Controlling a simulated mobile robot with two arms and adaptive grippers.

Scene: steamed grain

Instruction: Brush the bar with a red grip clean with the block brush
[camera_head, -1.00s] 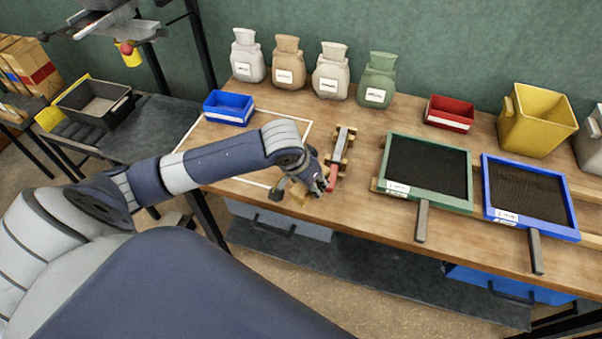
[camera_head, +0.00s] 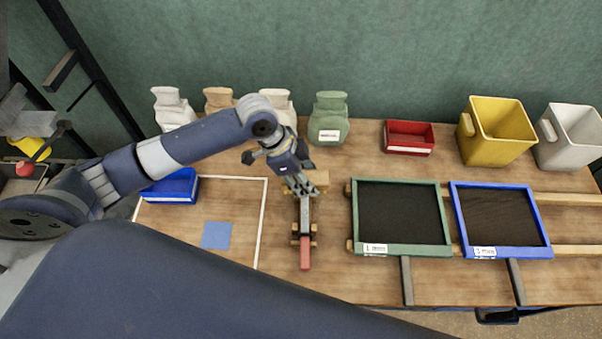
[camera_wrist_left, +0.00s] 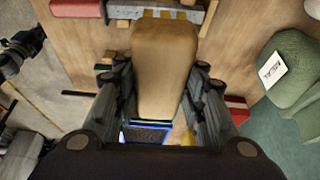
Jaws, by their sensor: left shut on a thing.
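The bar (camera_head: 305,222) lies on small wooden supports on the table, its grey length pointing away from me and its red grip (camera_head: 305,257) towards the near edge. My left gripper (camera_head: 301,186) is shut on the block brush (camera_head: 319,180), a tan wooden block, at the far end of the bar. In the left wrist view the brush (camera_wrist_left: 164,65) sits between the fingers, with the bar (camera_wrist_left: 150,13) and red grip (camera_wrist_left: 77,8) behind its outer end. Whether the brush touches the bar is hidden. My right gripper is out of view.
A green-framed tray (camera_head: 447,215) and a blue-framed tray (camera_head: 549,225) stand to the right. Sacks, including a green one (camera_head: 328,112), and a red bin (camera_head: 408,150) are behind. A blue bin (camera_head: 172,196) and a blue square (camera_head: 216,235) lie left, where the table is mostly clear.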

